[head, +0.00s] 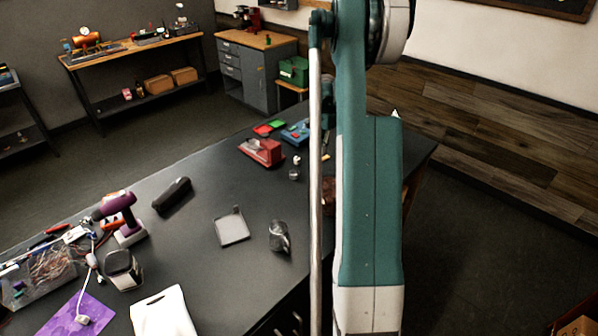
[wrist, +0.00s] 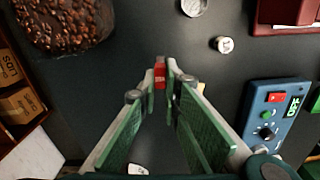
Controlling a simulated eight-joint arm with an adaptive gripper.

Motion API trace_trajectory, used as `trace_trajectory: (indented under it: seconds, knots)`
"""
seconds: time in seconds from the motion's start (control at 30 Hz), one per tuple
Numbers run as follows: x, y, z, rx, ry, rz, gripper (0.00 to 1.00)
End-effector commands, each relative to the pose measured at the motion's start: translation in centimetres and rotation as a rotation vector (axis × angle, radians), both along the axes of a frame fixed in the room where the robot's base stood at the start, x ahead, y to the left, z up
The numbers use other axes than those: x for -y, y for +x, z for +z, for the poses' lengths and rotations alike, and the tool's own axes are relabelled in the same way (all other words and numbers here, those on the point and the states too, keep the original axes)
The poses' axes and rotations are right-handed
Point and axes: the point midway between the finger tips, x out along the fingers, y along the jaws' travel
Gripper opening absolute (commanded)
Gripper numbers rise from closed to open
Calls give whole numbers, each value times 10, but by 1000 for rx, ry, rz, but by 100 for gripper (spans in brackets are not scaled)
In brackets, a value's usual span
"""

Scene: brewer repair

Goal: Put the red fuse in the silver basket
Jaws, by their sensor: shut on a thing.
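In the wrist view my gripper (wrist: 164,68) is shut on the red fuse (wrist: 160,76), a small red block with pale marks between the fingertips. It is held above the dark worktop. A round silver thing (wrist: 193,6), which looks like the silver basket, is cut by the top edge of the wrist view, ahead of and slightly right of the fingertips. The fuse is apart from it. In the head view my arm hides my gripper and the fuse.
A small silver cylinder (wrist: 222,44) stands right of the fingertips. A blue control box (wrist: 274,112) lies at right, a red base (wrist: 284,14) at upper right, and a heap of brown beans (wrist: 62,22) at upper left.

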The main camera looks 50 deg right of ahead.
Motion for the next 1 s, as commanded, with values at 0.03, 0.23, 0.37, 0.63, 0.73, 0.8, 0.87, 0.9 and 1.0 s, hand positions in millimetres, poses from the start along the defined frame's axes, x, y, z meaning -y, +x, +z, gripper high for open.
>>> trace_trajectory:
  seconds: [0.03,0.23,0.37,0.63,0.73,0.8,0.87,0.9,1.0]
  knots:
    - [-10,9,1,0,0,13,1]
    - [-48,41,10,0,0,62,1]
    - [-70,57,15,0,0,88,1]
    - [-89,71,21,-1,0,112,1]
    - [-90,72,21,-1,0,112,1]
    - [-89,72,21,0,0,112,1]
    - [-89,72,21,0,0,112,1]
    - [-89,72,21,0,0,112,1]
    - [-89,72,20,0,0,112,1]
